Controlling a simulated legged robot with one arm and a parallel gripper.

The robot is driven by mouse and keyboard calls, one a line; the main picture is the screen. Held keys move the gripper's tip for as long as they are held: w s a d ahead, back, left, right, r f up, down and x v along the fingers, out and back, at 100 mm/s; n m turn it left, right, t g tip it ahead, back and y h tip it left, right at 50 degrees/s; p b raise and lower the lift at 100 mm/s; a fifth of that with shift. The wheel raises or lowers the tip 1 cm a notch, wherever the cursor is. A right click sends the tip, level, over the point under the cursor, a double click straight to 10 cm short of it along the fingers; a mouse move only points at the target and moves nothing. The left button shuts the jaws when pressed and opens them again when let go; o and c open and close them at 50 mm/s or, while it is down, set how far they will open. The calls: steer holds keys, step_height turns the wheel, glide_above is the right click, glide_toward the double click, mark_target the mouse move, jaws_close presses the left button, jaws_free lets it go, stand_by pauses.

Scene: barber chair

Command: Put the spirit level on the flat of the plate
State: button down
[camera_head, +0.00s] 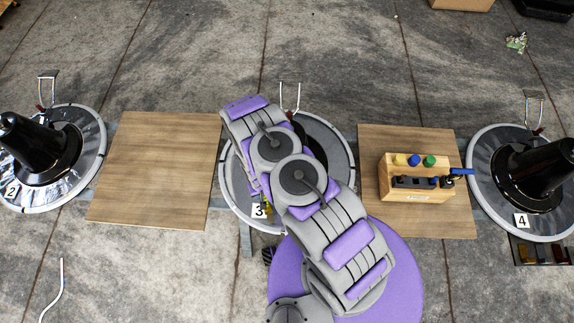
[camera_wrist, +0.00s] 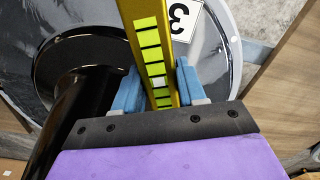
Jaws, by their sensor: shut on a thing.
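My gripper (camera_wrist: 158,92) has its blue fingers shut on the spirit level, a narrow yellow bar with bright green segments (camera_wrist: 150,40). In the wrist view the level points away from the gripper, over the shiny round plate (camera_wrist: 222,62) and beside its number 3 label (camera_wrist: 181,15). I cannot tell whether the level touches the plate. A black column with a round foot (camera_wrist: 72,105) rises from the plate on the left. In the head view my arm hides much of plate 3 (camera_head: 231,190), the gripper and most of the level.
Similar plates with black columns stand at left, number 2 (camera_head: 95,135), and right, number 4 (camera_head: 478,165). Bare wooden board (camera_head: 155,170) lies left of plate 3. The right board (camera_head: 375,220) carries a wooden tool block (camera_head: 410,188) with a blue-handled tool (camera_head: 460,171).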

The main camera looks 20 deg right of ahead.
mark_target(268, 208)
steer(key=s+f, duration=0.5)
steer(key=shift+d, duration=0.2)
steer(key=shift+w+f, duration=0.1)
steer(key=shift+w, duration=0.15)
steer(key=w+a+b, duration=0.1)
steer(key=w, duration=0.3)
steer(key=w+a+f+b, duration=0.1)
steer(key=w, duration=0.4)
steer(key=w+a+b, duration=0.1)
steer(key=w+a, duration=0.1)
steer(key=w, duration=0.3)
steer(key=shift+w+f, duration=0.15)
steer(key=shift+w+f+b, duration=0.1)
steer(key=shift+f+b, duration=0.2)
steer(key=shift+b, duration=0.1)
step_height(268, 208, down, 3)
steer(key=shift+f+b, duration=0.1)
steer(key=shift+b, duration=0.45)
steer(key=c, duration=0.6)
jaws_free()
steer(key=shift+c, duration=0.2)
